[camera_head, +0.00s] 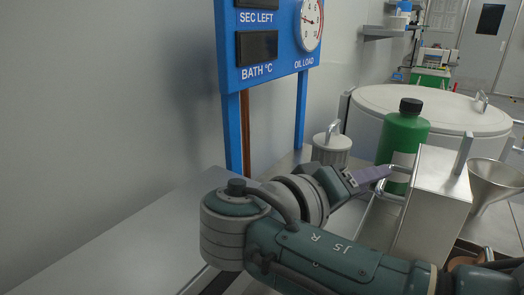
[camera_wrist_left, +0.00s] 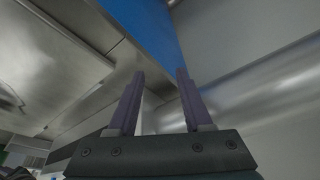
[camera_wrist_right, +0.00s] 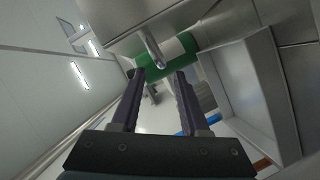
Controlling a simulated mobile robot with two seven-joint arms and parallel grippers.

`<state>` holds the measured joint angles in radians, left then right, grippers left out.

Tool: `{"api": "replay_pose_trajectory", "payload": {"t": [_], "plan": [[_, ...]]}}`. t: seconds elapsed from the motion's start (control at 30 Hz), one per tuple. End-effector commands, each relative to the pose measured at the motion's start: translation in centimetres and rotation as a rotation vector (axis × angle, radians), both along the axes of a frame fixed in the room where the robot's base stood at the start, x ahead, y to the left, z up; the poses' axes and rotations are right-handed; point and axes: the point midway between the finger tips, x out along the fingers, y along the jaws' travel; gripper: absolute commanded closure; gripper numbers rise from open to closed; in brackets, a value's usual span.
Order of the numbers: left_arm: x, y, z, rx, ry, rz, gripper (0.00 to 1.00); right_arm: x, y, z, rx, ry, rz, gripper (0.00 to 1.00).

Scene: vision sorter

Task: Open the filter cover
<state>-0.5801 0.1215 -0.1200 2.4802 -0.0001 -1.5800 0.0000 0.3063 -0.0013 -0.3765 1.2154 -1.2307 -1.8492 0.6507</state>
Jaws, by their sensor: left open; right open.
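A steel box (camera_head: 432,205) stands at the right in the head view, with a bent handle (camera_head: 398,168) on its upper left side. It is probably the filter housing, but no label shows. My right gripper (camera_head: 385,172) is beside that handle. In the right wrist view my right gripper (camera_wrist_right: 160,76) is open with nothing between its fingers, and a metal handle (camera_wrist_right: 152,48) shows just beyond the tips. I cannot tell whether they touch. My left gripper (camera_wrist_left: 161,74) is open and empty in its wrist view, near a blue panel (camera_wrist_left: 148,28); it is outside the head view.
A green bottle (camera_head: 404,133) with a black cap stands behind the box. A metal funnel (camera_head: 493,182) stands right. A blue gauge panel (camera_head: 268,45) rises behind. The left counter (camera_head: 120,245) is clear.

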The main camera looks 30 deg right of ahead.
Motion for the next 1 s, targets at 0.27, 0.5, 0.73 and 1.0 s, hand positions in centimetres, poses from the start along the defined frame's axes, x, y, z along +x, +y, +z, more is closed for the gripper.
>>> {"api": "replay_pose_trajectory", "payload": {"t": [0.27,0.5,0.73,1.0], "plan": [[0.0,0.1,0.6,0.004,-0.001,-0.003,0.50,0.2,-4.7,-0.9,-0.001,0.002,0.001,0.55],[0.0,0.1,0.7,0.004,-0.001,-0.003,0.50,0.3,-5.8,-1.2,0.002,0.001,0.001,0.55],[0.0,0.0,0.7,0.000,0.000,0.000,0.50,0.3,-5.8,-1.2,0.003,0.001,0.002,0.61],[0.0,-0.2,0.7,-0.007,0.000,0.005,0.50,0.3,-5.7,-1.2,0.003,0.001,0.002,0.91]]}}
